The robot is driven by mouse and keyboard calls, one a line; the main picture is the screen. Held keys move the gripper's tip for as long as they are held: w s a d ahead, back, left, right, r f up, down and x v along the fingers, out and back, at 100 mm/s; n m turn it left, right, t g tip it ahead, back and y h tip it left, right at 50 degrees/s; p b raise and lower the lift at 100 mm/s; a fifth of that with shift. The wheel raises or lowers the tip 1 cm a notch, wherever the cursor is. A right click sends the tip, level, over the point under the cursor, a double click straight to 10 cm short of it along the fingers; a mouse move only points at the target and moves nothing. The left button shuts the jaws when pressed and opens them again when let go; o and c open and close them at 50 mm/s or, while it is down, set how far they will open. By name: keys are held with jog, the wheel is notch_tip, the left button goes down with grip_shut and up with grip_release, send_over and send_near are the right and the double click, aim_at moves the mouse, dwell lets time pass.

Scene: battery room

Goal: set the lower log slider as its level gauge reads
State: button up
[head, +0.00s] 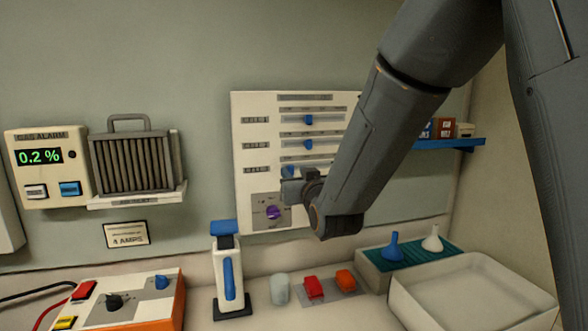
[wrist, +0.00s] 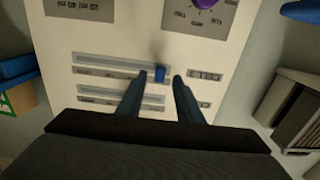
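The white slider panel (head: 240,125) hangs on the wall. Three horizontal sliders with blue knobs show on it in the head view. The lower log slider's blue knob (head: 290,171) is partly hidden by my arm. In the wrist view, which is turned over, its knob (wrist: 160,73) shows between my fingertips. My gripper (wrist: 160,77) is open around the knob, with a gap on each side; I cannot tell any contact. In the head view my gripper (head: 290,187) is at the panel's lower part. I cannot identify a level gauge or read the small labels.
A purple knob (head: 273,212) sits below the sliders. The counter holds a blue-handled device (head: 229,270), coloured clips, a funnel tray (head: 455,250) and a white bin (head: 470,315). A blue shelf (head: 455,144) is right.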

jog(key=shift+x, duration=0.9)
grip_shut()
jog(key=shift+d, duration=0.1)
